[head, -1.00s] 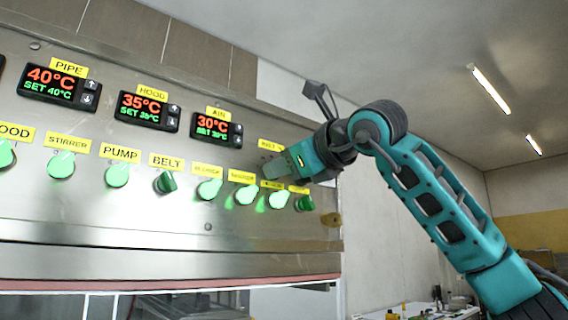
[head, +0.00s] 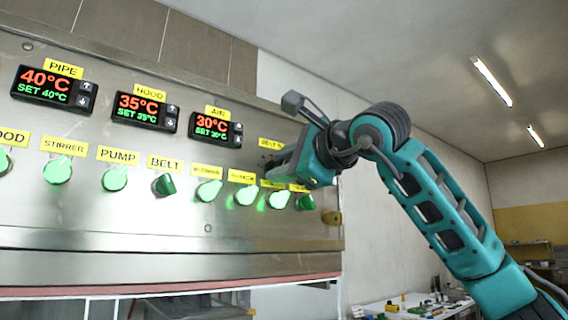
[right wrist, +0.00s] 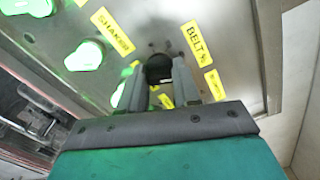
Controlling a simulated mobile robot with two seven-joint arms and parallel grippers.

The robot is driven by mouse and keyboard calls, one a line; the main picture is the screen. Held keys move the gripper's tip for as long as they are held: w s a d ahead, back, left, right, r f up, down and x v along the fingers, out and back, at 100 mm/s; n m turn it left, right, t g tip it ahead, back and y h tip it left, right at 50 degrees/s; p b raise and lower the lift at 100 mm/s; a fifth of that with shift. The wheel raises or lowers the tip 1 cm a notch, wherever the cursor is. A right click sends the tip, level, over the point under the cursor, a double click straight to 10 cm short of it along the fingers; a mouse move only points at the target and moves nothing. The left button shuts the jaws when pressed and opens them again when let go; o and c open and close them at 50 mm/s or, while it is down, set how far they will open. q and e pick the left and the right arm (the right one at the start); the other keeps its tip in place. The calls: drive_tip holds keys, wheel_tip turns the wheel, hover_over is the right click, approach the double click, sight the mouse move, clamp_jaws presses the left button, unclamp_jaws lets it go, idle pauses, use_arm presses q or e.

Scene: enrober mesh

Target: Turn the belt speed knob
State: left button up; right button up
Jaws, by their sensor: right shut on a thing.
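The belt speed knob (right wrist: 158,68) is black and round, on the steel panel beside a yellow label (right wrist: 196,42) that starts with "BELT". In the right wrist view my right gripper (right wrist: 160,85) is shut on this knob, one finger on each side. In the head view my right gripper (head: 276,168) is at the panel's right end, below the partly covered belt label (head: 270,143). The gripper hides the knob there. My left gripper is not in view.
Lit green knobs (head: 247,195) sit close below the gripper, under yellow labels. A darker green knob (head: 164,185) is under "BELT". Temperature displays (head: 211,129) are to the left. Open room lies right of the panel.

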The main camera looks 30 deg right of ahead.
idle(0.3)
drive_tip(key=o, duration=1.1)
drive_tip(key=shift+c, duration=0.2)
drive_tip(key=shift+s, duration=0.1)
drive_tip(key=s+d+b, duration=0.1)
drive_tip(key=s+b, duration=0.1)
drive_tip(key=s, duration=1)
drive_tip(key=shift+s, duration=0.35)
